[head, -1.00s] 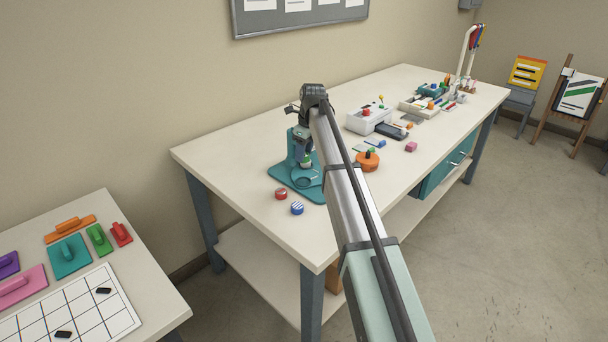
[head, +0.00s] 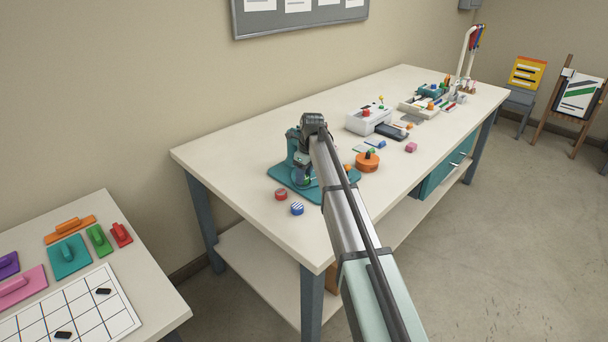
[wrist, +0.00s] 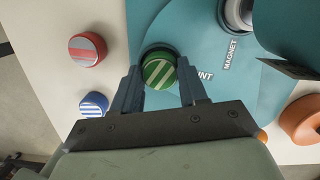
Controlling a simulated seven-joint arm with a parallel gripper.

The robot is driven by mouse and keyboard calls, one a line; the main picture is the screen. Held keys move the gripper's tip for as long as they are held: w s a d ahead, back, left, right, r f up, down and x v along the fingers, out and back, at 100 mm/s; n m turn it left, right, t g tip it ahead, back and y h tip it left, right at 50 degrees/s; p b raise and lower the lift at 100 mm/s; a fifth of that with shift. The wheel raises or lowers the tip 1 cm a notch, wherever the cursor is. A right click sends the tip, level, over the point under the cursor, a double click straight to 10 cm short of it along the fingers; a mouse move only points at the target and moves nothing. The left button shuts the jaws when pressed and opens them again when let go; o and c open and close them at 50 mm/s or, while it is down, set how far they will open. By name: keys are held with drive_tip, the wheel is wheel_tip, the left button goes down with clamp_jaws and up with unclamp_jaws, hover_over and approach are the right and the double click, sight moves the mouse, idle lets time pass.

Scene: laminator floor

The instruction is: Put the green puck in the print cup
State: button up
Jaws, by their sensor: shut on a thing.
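The green puck (wrist: 158,72) with pale stripes sits between the fingers of my gripper (wrist: 160,84) in the wrist view. My gripper is shut on it. The puck is over or in the print cup (wrist: 160,48), whose dark rim shows just behind it; I cannot tell whether it rests on the bottom. In the head view my gripper (head: 303,182) is low over the press base (head: 283,175), and the arm hides most of the cup.
A red striped puck (wrist: 87,49) and a blue striped puck (wrist: 93,104) lie on the white table left of the base. A cup labelled MAGNET (wrist: 236,14) is at upper right. The orange round thing (head: 367,161) stands right of the press.

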sight(308, 185)
drive_tip(key=o, duration=1)
drive_tip(key=shift+f, duration=0.1)
drive_tip(key=shift+o, duration=0.2)
wheel_tip(308, 185, up, 12)
drive_tip(key=s+d, duration=0.1)
drive_tip(key=shift+d, duration=0.3)
